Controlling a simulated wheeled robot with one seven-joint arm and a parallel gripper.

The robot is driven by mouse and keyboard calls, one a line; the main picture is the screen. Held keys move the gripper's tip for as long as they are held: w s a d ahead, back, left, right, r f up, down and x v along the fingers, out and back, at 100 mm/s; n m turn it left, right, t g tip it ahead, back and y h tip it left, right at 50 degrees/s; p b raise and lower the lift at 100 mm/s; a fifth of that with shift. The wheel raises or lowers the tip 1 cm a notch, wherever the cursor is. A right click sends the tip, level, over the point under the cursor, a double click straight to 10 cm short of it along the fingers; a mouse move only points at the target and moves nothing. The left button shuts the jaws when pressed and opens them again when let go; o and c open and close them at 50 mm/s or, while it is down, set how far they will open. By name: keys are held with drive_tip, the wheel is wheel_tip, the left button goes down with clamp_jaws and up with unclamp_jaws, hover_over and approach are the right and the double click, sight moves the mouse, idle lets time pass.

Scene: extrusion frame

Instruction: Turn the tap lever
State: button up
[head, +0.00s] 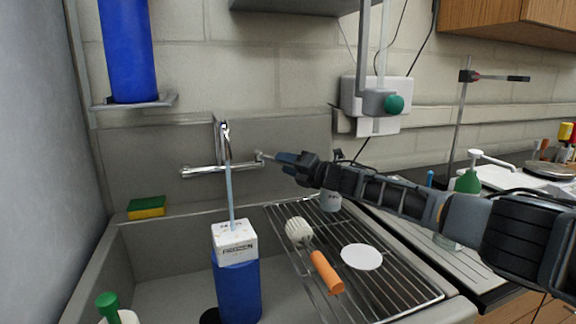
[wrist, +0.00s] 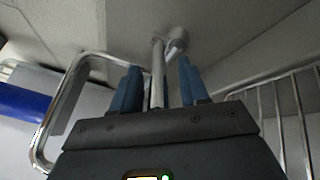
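The chrome tap (head: 205,170) is mounted on the wall behind the sink, and its curved spout also shows in the wrist view (wrist: 80,75). Its lever (head: 262,155) sticks out at the right end of the tap body. My gripper (head: 284,158) reaches in from the right to this lever. In the wrist view, the thin metal lever (wrist: 157,75) lies between the two blue fingers of my gripper (wrist: 159,78), with a visible gap on both sides. A pale blue stream (head: 230,185) runs from the spout down to a blue-and-white container.
The blue-and-white container (head: 237,270) stands in the grey sink (head: 160,262) under the spout. A wire rack (head: 290,222) to the right holds a brush (head: 318,258) and a white disc (head: 361,257). A sponge (head: 146,207) lies on the back ledge. A blue cylinder (head: 128,50) stands on a shelf.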

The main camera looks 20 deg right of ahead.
drive_tip(key=shift+s, duration=0.1)
drive_tip(key=v, duration=0.7)
drive_tip(key=shift+s+d, duration=0.2)
drive_tip(key=shift+s, duration=0.05)
